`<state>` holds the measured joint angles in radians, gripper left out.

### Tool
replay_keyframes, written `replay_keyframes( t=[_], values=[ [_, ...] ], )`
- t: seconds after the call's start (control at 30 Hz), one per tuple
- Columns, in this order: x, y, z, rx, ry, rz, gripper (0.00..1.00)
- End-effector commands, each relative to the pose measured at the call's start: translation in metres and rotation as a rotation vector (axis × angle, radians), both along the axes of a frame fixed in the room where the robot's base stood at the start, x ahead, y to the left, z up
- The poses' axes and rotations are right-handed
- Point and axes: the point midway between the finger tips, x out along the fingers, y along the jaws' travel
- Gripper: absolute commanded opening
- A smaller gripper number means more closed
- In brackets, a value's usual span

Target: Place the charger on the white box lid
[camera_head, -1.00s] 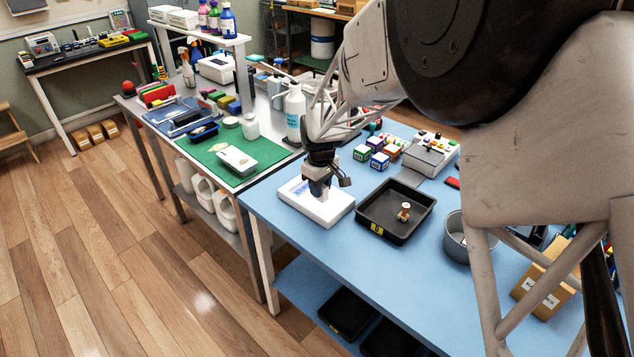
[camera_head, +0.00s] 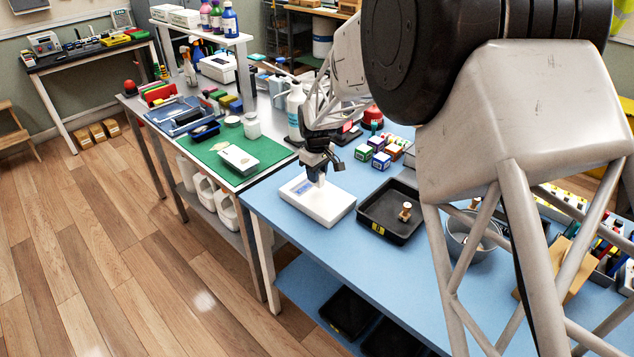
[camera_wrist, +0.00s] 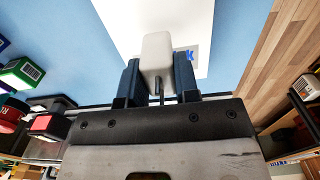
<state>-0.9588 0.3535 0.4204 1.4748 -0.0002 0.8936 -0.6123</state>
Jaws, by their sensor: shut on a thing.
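The charger (camera_wrist: 157,54) is a small white block with two dark prongs on its gripper side. My gripper (camera_wrist: 157,76) is shut on it, with a dark blue finger on each side. In the head view, my gripper (camera_head: 318,165) is over the far part of the white box lid (camera_head: 318,206), with the charger pointing down from it. The lid lies flat on the blue table and has a blue print on top. The wrist view also shows the lid (camera_wrist: 125,22) beyond the charger. I cannot tell whether the charger touches the lid.
A black tray (camera_head: 376,228) with a small wooden-looking piece (camera_head: 405,212) stands right of the lid. Several small coloured boxes (camera_head: 381,160) are behind the tray. A grey round pot (camera_head: 458,246) is partly behind my arm. A green mat (camera_head: 222,163) lies on the left bench.

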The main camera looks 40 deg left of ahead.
Motion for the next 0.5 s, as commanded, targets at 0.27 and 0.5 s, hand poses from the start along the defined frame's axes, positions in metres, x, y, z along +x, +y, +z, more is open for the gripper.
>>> replay_keyframes(
  t=[0.27,0.5],
  values=[
    [0.0,0.0,-0.021,-0.001,0.001,0.0,0.06],
    [0.0,0.0,-0.035,0.0,0.0,0.0,0.06]
  ],
)
